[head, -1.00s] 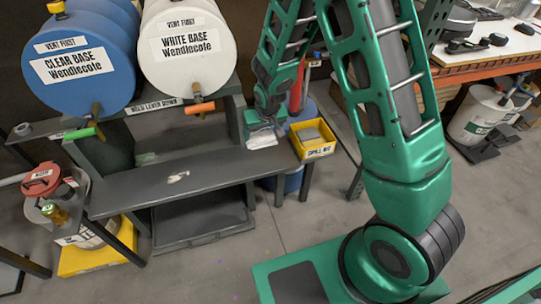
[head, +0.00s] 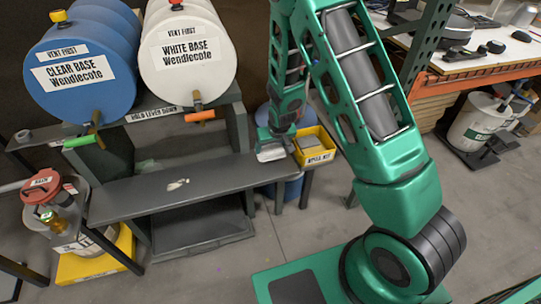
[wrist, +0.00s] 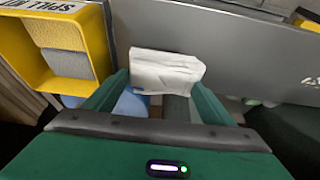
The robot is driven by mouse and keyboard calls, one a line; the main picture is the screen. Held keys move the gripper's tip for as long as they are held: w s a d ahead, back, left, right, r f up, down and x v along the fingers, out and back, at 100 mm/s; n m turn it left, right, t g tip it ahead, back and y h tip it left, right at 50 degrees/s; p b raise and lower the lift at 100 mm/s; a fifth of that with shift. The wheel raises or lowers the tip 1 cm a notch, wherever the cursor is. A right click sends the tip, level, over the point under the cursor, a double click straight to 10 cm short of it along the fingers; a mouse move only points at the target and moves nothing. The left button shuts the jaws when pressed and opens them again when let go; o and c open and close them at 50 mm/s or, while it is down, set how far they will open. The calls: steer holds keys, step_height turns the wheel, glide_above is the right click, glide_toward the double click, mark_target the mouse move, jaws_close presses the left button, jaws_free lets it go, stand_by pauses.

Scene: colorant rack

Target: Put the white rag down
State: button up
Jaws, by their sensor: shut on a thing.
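My gripper (head: 268,140) is shut on the white rag (head: 271,153), at the right end of the low grey bench (head: 130,200). In the wrist view the folded rag (wrist: 166,70) sits between the two green fingertips and overlaps the bench's edge. I cannot tell whether the rag touches the bench top. The yellow spill kit bin (head: 318,158) is just right of the gripper in the head view; it also shows at the upper left of the wrist view (wrist: 95,22), with grey pads inside.
A blue drum (head: 82,95) and a white drum (head: 185,75) lie above the bench, with green and orange tap levers. A white smear (head: 178,185) marks the bench. A red-lidded container (head: 42,187) stands at left. The bench's middle is mostly clear.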

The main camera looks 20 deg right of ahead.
mark_target(273, 154)
steer(key=shift+d+f, duration=0.25)
steer(key=shift+f, duration=1.9)
steer(key=shift+f, duration=0.1)
steer(key=o, duration=1.2)
steer(key=v, duration=1.2)
steer(key=shift+r, duration=0.25)
